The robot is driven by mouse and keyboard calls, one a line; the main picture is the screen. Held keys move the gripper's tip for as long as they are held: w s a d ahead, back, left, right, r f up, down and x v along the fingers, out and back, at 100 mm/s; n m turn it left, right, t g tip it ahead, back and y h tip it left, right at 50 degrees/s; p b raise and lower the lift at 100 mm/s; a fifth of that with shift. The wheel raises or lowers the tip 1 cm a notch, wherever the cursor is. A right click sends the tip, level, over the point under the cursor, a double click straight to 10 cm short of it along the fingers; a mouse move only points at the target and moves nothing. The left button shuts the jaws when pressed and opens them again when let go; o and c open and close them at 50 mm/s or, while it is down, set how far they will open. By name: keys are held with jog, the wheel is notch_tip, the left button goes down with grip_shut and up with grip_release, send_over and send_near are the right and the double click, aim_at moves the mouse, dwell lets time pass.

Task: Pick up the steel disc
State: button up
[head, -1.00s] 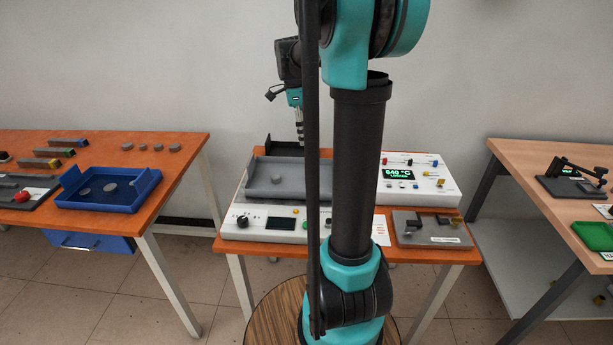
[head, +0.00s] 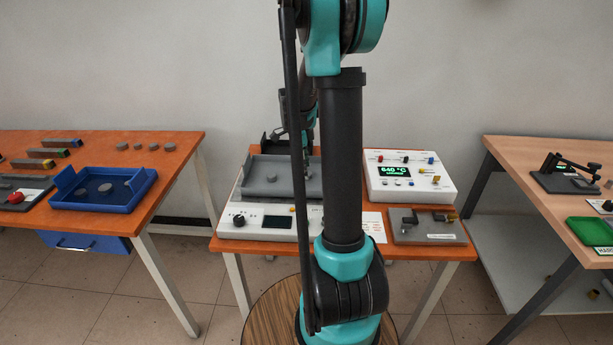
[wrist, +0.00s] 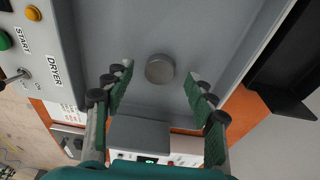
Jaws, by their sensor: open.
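A round grey steel disc (wrist: 160,68) lies on the floor of the grey dryer tray (wrist: 135,40) in the wrist view. My gripper (wrist: 158,82) is open. My arm hides much of the tray's right side and most of my gripper there.
The tray walls surround the disc. The dryer's button panel (head: 258,222) is in front, a white heater box (head: 410,180) showing 640 °C to the right. A blue tray (head: 140,196) with discs and several loose discs (head: 152,147) are on the left table.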

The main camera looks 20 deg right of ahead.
jog(key=shift+d+f, duration=0.1)
jog(key=shift+f, duration=0.55)
jog(key=shift+c, duration=0.5)
grip_shut()
jog(key=shift+r, duration=0.15)
